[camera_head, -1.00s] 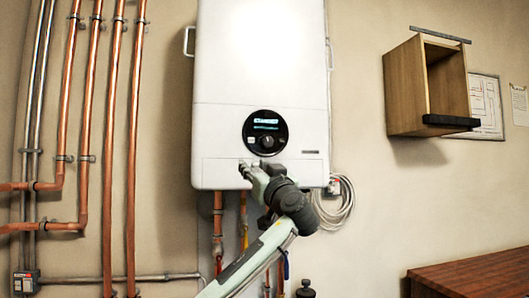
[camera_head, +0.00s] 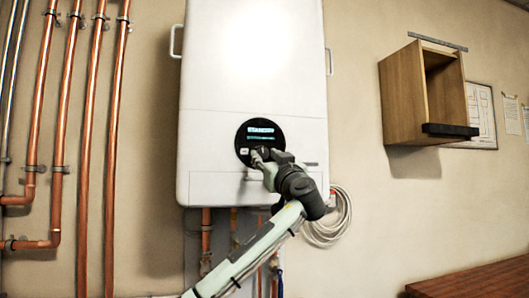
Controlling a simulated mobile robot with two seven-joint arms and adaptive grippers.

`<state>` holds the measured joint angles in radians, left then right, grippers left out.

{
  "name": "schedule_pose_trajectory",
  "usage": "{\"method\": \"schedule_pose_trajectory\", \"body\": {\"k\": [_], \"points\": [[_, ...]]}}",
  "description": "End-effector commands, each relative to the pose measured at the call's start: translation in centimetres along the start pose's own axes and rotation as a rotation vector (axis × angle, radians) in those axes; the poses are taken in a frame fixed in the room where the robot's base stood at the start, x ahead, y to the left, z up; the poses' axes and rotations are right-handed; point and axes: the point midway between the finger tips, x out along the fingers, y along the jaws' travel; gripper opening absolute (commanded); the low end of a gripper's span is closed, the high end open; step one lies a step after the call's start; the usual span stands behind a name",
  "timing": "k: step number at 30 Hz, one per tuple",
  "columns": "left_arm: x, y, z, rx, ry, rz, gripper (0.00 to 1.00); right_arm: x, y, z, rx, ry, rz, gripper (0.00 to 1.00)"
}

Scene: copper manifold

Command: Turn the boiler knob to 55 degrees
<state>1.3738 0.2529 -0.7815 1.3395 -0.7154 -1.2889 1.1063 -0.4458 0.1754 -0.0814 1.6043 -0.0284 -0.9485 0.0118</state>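The white boiler (camera_head: 225,85) hangs on the wall, with a round black control panel (camera_head: 243,133) on its lower front. The panel's lit display (camera_head: 261,130) appears to read "STANDBY". The boiler knob (camera_head: 265,152) is in the lower part of the panel and is mostly hidden by my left gripper (camera_head: 264,157). The fingertips of the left gripper are at the knob, in front of the panel's lower half. I cannot tell whether they touch or grip it, and the knob's angle cannot be read. My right gripper is not in view.
Copper pipes (camera_head: 88,130) run up the wall on the left. A coiled cable (camera_head: 330,222) hangs at the boiler's lower right. An open wooden wall box (camera_head: 402,100) and a wooden tabletop (camera_head: 480,280) are at the right. Wall between boiler and box is clear.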

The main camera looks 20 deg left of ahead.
Motion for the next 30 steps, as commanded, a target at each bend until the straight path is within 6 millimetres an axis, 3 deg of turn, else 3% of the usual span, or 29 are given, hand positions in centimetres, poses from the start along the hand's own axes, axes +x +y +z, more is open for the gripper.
{"method": "schedule_pose_trajectory", "body": {"k": [5, 14, 23, 28, 30], "points": [[1.1, 0.0, -0.1, 0.0, 0.0, 0.0, 0.37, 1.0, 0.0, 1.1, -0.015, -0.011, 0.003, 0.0], [1.3, 0.0, 0.0, -0.001, 0.0, 0.0, 0.37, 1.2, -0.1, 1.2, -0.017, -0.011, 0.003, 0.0], [1.3, 0.0, 0.0, 0.0, 0.0, 0.0, 0.01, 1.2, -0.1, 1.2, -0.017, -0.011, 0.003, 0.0], [1.2, 0.0, 0.2, 0.006, -0.002, 0.004, 0.0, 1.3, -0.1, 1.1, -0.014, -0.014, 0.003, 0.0], [1.1, 0.0, 0.3, 0.02, -0.002, 0.011, 0.0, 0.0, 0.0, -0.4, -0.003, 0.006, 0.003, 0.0]]}}
